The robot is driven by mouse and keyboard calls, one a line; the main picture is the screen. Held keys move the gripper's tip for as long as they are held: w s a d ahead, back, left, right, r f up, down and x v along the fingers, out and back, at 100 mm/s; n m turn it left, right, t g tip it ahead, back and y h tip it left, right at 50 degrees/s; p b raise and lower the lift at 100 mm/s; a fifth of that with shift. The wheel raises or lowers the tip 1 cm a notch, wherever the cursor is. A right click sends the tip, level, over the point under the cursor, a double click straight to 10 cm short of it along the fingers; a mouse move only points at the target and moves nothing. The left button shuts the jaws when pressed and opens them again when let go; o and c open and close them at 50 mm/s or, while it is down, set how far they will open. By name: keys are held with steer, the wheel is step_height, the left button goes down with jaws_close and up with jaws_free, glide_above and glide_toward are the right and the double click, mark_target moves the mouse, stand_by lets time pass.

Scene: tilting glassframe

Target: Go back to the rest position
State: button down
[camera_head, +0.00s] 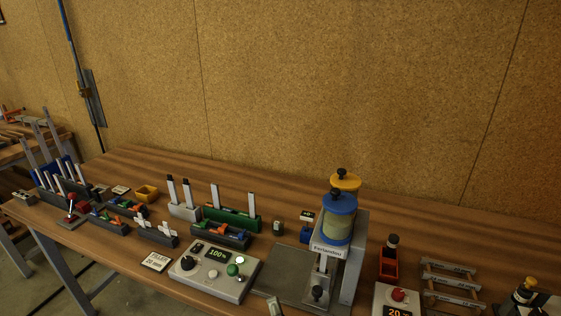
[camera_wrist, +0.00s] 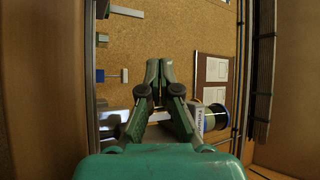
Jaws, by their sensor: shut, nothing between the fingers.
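My gripper (camera_wrist: 158,75) shows in the wrist view, its two green fingers together at the tips with nothing between them. It points at a tan board surface and touches nothing that I can make out. In the head view the gripper is not clearly visible. The workbench (camera_head: 140,165) runs across the head view. On it stands a machine with a blue and yellow container (camera_head: 339,220) on top and a grey upright behind it.
A control box (camera_head: 213,270) reading 100% sits at the front. Bare bench lies along the back by the wall (camera_head: 300,90).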

steer(key=s+d+f+n+g+h, duration=0.15)
steer(key=s+d+f, duration=0.25)
steer(key=s+d, duration=0.45)
steer(key=s+d+f+n+g+h, duration=0.1)
steer(key=s+d+f+n+h, duration=0.3)
steer(key=s, duration=0.7)
steer(key=s+d+r+n+g+h, duration=0.1)
steer(key=s+d+r+n+g, duration=0.1)
steer(key=s, duration=0.8)
steer(key=s+d+r+n+g+h, duration=0.1)
steer(key=s+d, duration=0.4)
steer(key=s, duration=0.5)
steer(key=shift+s+d+r+n+g, duration=0.3)
steer(key=shift+s+r+n+g, duration=0.05)
steer(key=shift+r+n, duration=0.25)
